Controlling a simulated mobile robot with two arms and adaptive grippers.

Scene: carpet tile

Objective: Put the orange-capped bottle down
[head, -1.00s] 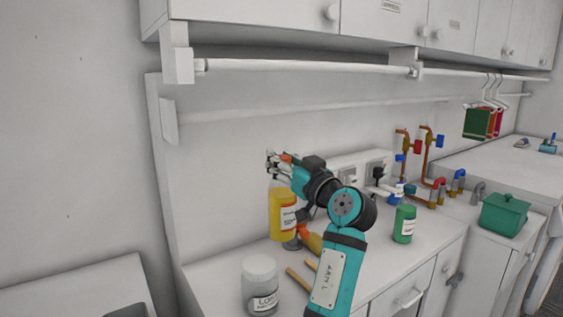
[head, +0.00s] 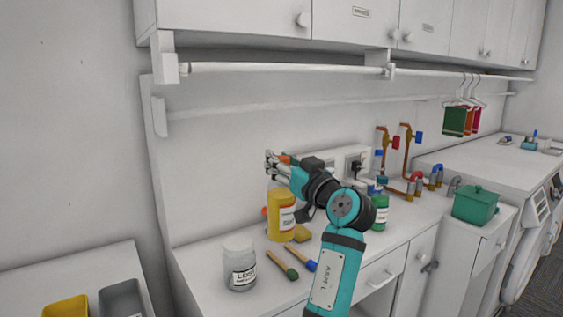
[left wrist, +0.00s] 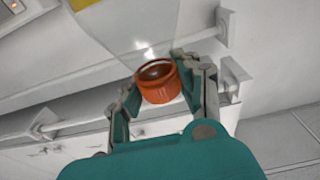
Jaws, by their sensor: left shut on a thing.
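The orange-capped bottle (head: 281,222) has a clear body with yellow contents and a white label. It hangs upright below my left gripper (head: 274,165), close over the counter or on it; I cannot tell whether its base touches. In the left wrist view the orange cap (left wrist: 158,84) sits between both fingers, which are shut on it, and the clear bottle body (left wrist: 140,30) extends beyond it. My right gripper is not in view.
The white counter (head: 215,292) holds a white-lided jar (head: 240,266) at front left and two brushes (head: 283,265) in front of the bottle. A green container (head: 381,213) stands to the right, partly behind my arm. A rail (head: 280,69) runs above.

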